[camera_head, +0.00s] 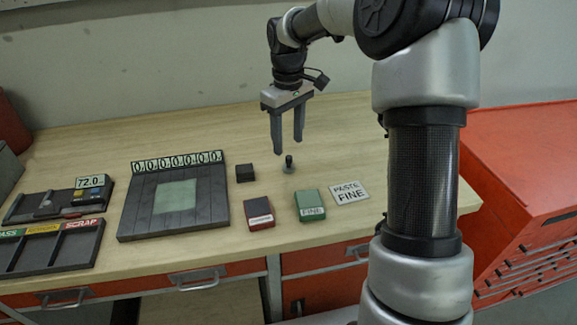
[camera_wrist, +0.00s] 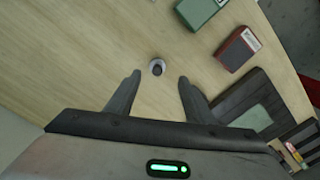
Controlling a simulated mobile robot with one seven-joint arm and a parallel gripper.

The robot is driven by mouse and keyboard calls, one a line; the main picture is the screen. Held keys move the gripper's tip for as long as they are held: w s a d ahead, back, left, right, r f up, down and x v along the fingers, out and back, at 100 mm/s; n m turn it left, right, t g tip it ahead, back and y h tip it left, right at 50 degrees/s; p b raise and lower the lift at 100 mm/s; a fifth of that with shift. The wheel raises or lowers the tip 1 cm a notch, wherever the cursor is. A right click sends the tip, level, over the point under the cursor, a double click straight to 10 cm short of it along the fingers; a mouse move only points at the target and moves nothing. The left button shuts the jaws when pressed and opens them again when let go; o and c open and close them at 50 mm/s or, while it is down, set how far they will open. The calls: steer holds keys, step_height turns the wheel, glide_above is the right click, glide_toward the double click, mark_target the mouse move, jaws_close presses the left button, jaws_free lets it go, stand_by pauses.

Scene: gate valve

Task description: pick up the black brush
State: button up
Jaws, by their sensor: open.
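A small upright dark thing with a knob-like top (camera_head: 289,161), which I take for the black brush, stands on a round grey base (camera_head: 288,170) on the wooden bench. In the wrist view the brush (camera_wrist: 157,68) is seen from above as a dark round top inside a pale ring. My gripper (camera_head: 287,146) points down above the brush, its fingers apart and empty. In the wrist view the gripper's fingertips (camera_wrist: 160,76) lie either side of the brush in the picture. They look above it, and I see no contact.
A black block (camera_head: 245,173) stands left of the brush. A red box (camera_head: 259,213), a green box (camera_head: 310,205) and a "PASTE FINE" card (camera_head: 348,192) lie in front. A dark slatted plate (camera_head: 205,200) with number tiles is farther left. The bench behind the brush is clear.

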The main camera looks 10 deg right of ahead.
mark_target(288, 156)
steer(key=f, duration=0.8)
steer(key=shift+w+d+f, duration=0.1)
steer(key=shift+w, duration=0.2)
jaws_close()
step_height(288, 156, up, 10)
steer(key=shift+r, duration=0.1)
steer(key=c, duration=0.6)
jaws_free()
steer(key=c, duration=0.4)
